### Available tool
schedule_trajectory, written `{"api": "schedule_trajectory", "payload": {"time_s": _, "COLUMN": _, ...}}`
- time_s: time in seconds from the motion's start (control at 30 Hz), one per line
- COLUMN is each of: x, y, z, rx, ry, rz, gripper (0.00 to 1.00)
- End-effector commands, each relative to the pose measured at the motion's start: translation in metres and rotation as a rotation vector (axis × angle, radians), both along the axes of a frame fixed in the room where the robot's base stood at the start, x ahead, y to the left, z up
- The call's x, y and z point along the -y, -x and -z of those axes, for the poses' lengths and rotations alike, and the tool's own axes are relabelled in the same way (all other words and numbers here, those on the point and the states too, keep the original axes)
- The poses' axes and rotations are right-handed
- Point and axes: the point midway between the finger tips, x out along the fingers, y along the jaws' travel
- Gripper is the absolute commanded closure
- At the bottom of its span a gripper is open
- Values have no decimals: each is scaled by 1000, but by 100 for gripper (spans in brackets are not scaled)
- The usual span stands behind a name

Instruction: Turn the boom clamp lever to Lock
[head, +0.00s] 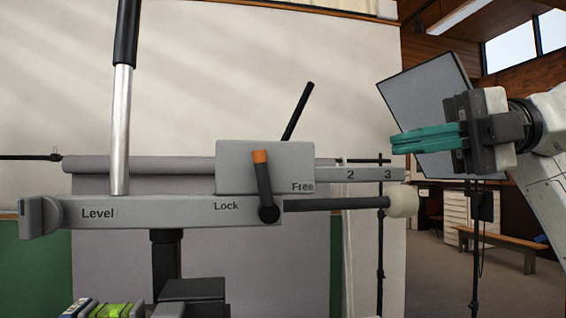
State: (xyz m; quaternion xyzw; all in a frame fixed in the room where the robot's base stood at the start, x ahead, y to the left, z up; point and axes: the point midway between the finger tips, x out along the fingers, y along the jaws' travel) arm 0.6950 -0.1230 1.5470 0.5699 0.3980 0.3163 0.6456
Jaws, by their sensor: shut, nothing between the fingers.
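The word Lock (226,206) is printed left of the pivot, and Free (302,187) is printed to the upper right. My gripper (396,142) has teal fingers, shut and empty, pointing left. In the picture it is well to the right of the lever and slightly above it, apart from it.
A grey horizontal boom (150,213) marked Level carries an upright chrome post (121,130). A numbered bar (360,174) and a black rod with a pale round knob (403,200) stick out rightward, below my gripper. A thin black handle (298,110) rises behind the block. A grey panel (425,85) stands behind my gripper.

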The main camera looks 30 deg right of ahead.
Motion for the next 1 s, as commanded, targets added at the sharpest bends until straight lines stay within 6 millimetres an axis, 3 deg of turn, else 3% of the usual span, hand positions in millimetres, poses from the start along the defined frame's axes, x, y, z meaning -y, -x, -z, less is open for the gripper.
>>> {"api": "schedule_trajectory", "payload": {"time_s": 0.17, "x": -9, "y": -5, "z": 2, "rx": -11, "ry": 15, "rz": 3, "gripper": 100}}
{"api": "schedule_trajectory", "payload": {"time_s": 0.73, "x": -99, "y": -55, "z": 17, "rx": -9, "ry": 11, "rz": -1, "gripper": 100}}
{"api": "schedule_trajectory", "payload": {"time_s": 1.0, "x": -118, "y": -66, "z": 23, "rx": -8, "ry": 11, "rz": 3, "gripper": 100}}
